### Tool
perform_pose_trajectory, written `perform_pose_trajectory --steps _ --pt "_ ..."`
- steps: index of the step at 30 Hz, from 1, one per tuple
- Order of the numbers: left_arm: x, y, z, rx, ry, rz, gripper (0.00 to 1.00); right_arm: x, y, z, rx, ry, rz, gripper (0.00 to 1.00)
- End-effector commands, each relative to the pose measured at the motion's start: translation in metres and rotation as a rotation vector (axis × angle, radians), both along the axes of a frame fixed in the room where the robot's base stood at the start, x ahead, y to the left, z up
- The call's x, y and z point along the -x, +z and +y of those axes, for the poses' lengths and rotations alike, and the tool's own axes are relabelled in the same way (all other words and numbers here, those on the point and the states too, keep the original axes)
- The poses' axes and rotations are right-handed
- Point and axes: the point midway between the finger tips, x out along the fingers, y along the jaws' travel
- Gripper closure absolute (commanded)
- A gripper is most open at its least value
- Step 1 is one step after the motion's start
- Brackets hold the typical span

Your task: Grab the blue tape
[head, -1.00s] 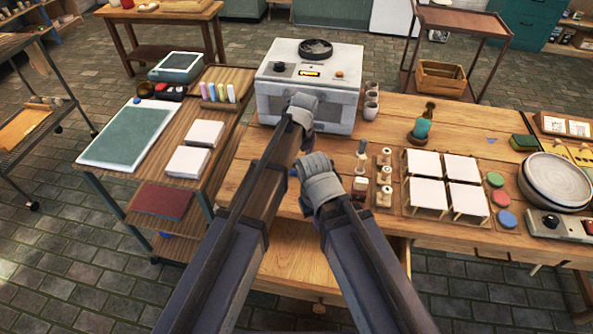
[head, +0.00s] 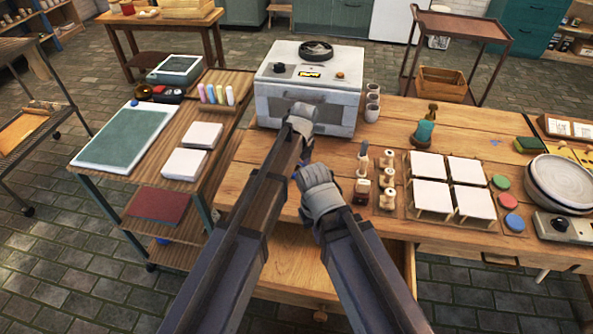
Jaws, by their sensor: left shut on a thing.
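My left gripper (head: 303,112) is shut in front of the white oven's door (head: 272,108). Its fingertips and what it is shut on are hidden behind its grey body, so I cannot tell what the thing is. My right gripper (head: 317,172) is lower and nearer, over the wooden table, with its fingers hidden from this side. A small blue patch (head: 296,176) shows between my two arms, mostly covered; I cannot tell whether it is the blue tape. No clear roll of blue tape shows.
The white oven (head: 335,83) stands at the table's back left. Stamps (head: 387,176), white tiles (head: 430,166), paint discs (head: 507,201) and a plate stack (head: 561,183) fill the right side. A drawer (head: 320,300) stands open below the front edge.

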Motion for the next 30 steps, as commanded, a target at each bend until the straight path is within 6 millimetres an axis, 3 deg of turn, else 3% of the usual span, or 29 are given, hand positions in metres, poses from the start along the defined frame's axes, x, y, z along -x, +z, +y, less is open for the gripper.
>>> perform_pose_trajectory --steps 1,8,20,30 --pt "0.000 0.000 0.000 0.000 0.000 0.000 0.53 0.000 0.000 0.000 0.000 0.000 0.000 1.00" --pt "0.000 0.000 0.000 0.000 0.000 0.000 0.79 0.000 0.000 0.000 0.000 0.000 0.000 1.00" --pt "0.000 0.006 0.000 0.000 0.000 0.000 0.79 0.000 0.006 0.000 0.000 0.000 0.000 1.00" --pt "0.000 0.047 0.000 0.000 0.000 0.000 0.79 0.000 0.047 0.000 0.000 0.000 0.000 1.00"
